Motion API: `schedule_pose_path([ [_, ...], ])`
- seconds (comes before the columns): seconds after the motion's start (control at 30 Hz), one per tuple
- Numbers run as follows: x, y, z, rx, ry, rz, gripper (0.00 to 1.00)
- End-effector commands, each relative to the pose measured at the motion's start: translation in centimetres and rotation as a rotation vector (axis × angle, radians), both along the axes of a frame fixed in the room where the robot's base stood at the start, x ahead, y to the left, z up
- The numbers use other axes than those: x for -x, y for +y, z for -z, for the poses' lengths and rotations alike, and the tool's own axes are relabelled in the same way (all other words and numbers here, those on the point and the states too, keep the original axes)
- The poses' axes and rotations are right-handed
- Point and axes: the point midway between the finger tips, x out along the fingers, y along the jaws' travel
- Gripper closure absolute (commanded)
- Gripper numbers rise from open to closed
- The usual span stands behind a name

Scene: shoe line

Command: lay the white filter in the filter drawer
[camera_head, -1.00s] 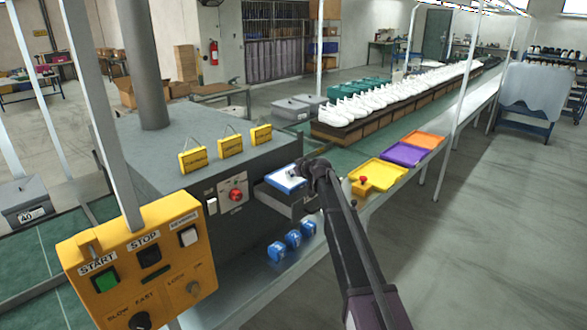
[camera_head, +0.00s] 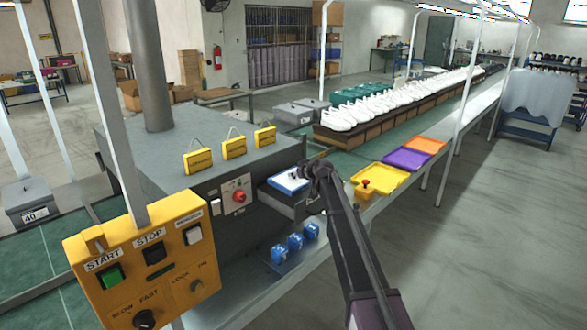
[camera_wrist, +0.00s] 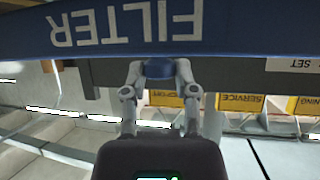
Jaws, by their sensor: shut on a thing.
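The white filter (camera_head: 287,183) with a blue border shows at the open filter drawer (camera_head: 306,208) in the head view. It appears level over the drawer's top; whether it rests inside or just above cannot be told. In the wrist view, the blue band lettered FILTER (camera_wrist: 240,30) spans the top, upside down. My gripper (camera_wrist: 160,72) is shut on a small blue tab at this band. In the head view my wrist covers the right end of the filter and part of the drawer, and the fingertips are hidden.
The grey machine (camera_head: 160,145) carries yellow signs on top and a red button (camera_head: 239,196). Several blue items (camera_head: 295,242) sit below the drawer. Yellow (camera_head: 385,172), purple (camera_head: 407,159) and orange (camera_head: 427,146) trays line the bench at right. A yellow control box (camera_head: 145,265) stands at front left.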

Motion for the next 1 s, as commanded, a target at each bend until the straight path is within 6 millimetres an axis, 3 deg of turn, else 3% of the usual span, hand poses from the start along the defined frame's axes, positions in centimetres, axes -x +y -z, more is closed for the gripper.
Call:
schedule_pose_path([
  [0.03,0.2,0.1,0.9,0.004,0.014,-0.007,1.00],
  [0.77,-0.7,0.1,1.4,0.006,0.022,-0.007,1.00],
  [0.8,-0.7,0.0,1.4,0.007,0.023,-0.007,0.56],
  [0.9,-0.8,0.0,1.4,0.007,0.023,-0.006,0.27],
  [1.0,-0.8,0.0,1.4,0.008,0.022,-0.007,0.22],
])
